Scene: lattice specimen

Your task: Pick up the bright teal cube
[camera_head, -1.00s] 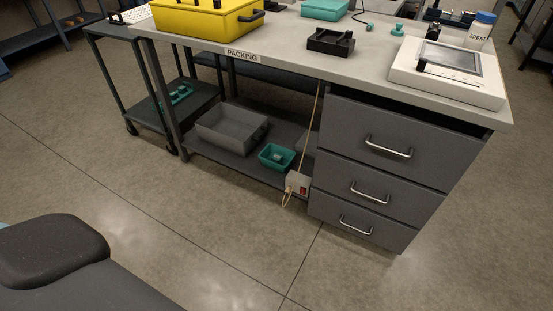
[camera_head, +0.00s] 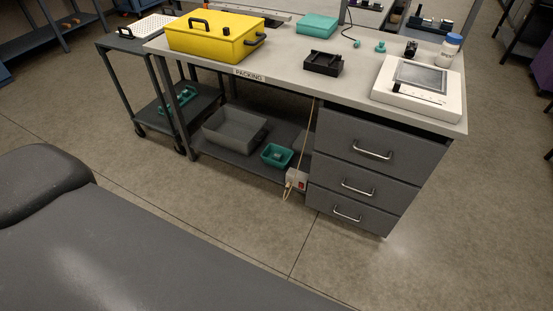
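I cannot pick out a bright teal cube for sure. A flat teal box (camera_head: 317,26) lies at the back of the packing table (camera_head: 290,82). A small teal piece (camera_head: 380,47) stands to its right; its shape is too small to tell. On the lower shelf a green bin (camera_head: 277,155) has a small teal shape inside, not clear enough to name. Neither of my grippers is in view.
A yellow case (camera_head: 215,36), a black holder (camera_head: 323,63), a white scale (camera_head: 416,90) and a white jar (camera_head: 450,46) stand on the table. A grey bin (camera_head: 234,129) is on its shelf. A cart (camera_head: 126,45) stands left.

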